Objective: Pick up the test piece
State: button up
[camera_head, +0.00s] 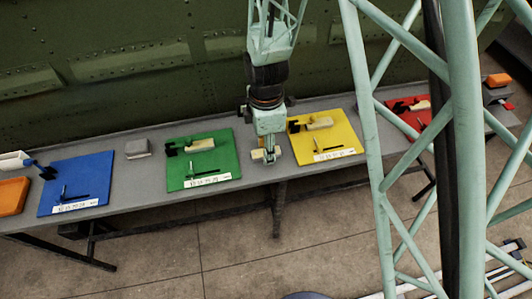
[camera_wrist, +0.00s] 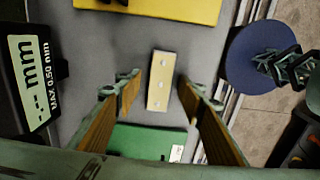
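The test piece (camera_wrist: 161,80) is a pale yellow rectangular plate with a few dots along it, lying on the grey bench. In the wrist view it appears between the two fingers of my gripper (camera_wrist: 160,91), with a gap on each side. The fingers have orange-brown pads and are apart, holding nothing. In the head view my gripper (camera_head: 269,153) points down over the bench, between the green and yellow boards. A pale block (camera_head: 258,154) shows there, partly hidden by the fingers.
A green board (camera_head: 222,167) lies left of my gripper and a yellow board (camera_head: 340,140) right. Farther off are a blue board (camera_head: 75,180), an orange bin (camera_head: 12,196) and a red board (camera_head: 405,105). A millimetre display (camera_wrist: 32,85) fills the wrist view's left edge. The fuselage wall stands behind.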

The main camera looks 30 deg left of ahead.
dwell(0.5)
jog(key=c, duration=0.9)
jog(key=shift+r, duration=0.1)
jog(key=shift+c, duration=0.2)
jog(key=shift+r, duration=1.6)
jog(key=s+d+r, duration=0.1)
jog(key=s+d, duration=0.9)
jog(key=d, duration=0.2)
jog(key=shift+s+r, duration=0.25)
jog(key=shift+r, duration=0.1)
